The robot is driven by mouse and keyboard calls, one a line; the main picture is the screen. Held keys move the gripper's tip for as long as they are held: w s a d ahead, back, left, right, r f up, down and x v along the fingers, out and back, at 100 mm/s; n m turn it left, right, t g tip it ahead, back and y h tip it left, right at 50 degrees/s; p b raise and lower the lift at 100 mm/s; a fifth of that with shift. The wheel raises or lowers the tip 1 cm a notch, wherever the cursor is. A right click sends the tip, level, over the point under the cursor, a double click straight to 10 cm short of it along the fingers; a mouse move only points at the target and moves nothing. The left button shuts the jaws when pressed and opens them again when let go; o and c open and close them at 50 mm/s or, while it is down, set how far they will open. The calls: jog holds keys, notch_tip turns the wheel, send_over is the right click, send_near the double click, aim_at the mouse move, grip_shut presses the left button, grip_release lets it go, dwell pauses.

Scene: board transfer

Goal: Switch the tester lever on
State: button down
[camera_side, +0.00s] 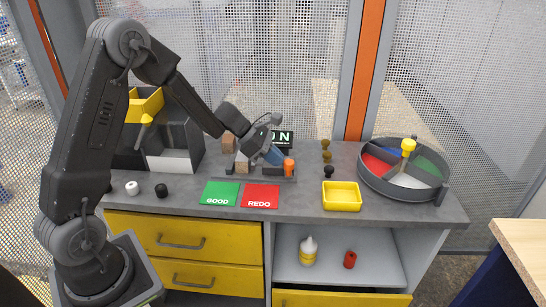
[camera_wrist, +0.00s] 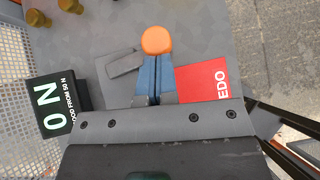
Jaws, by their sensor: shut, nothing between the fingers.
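The tester's lever has an orange knob (camera_side: 289,164), standing over a grey base behind the red plate. It also shows at the top centre of the wrist view (camera_wrist: 157,40). My gripper (camera_side: 277,160) is beside the knob, just left of it in the side view. In the wrist view its blue fingers (camera_wrist: 154,62) are shut together and empty, with tips right at the knob's edge; I cannot tell whether they touch. The tester's dark display (camera_side: 285,137) reads "0 N" in pale green; in the wrist view the display (camera_wrist: 52,105) also shows "GOOD FROM 50 N". The lever's lower part is mostly hidden.
Green GOOD (camera_side: 220,193) and red REDO (camera_side: 261,195) plates lie in front. A yellow tray (camera_side: 342,196) and a round divided bin (camera_side: 437,196) are at right. Small brown and dark pieces (camera_side: 327,157) stand behind. Wooden blocks (camera_side: 242,163) are near the gripper.

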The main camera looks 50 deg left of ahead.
aim_at(292, 163)
jog(key=shift+w+d+n+t+y, duration=0.2)
jog(key=shift+d+n+t+y, duration=0.15)
jog(key=shift+d+n, duration=0.25)
jog(key=shift+w+d, duration=0.55)
jog(key=shift+d, duration=0.05)
jog(key=w+d+n+t+y, duration=0.1)
jog(key=n+y, duration=0.1)
jog(key=shift+w+d+n, duration=0.15)
jog(key=shift+d+n, duration=0.05)
jog(key=shift+n, duration=0.2)
jog(key=shift+w+f+t, duration=0.1)
jog(key=shift+w+t, duration=0.15)
jog(key=shift+w+d, duration=0.2)
jog(key=shift+w, duration=0.4)
jog(key=shift+w+d, duration=0.15)
jog(key=shift+w, duration=0.5)
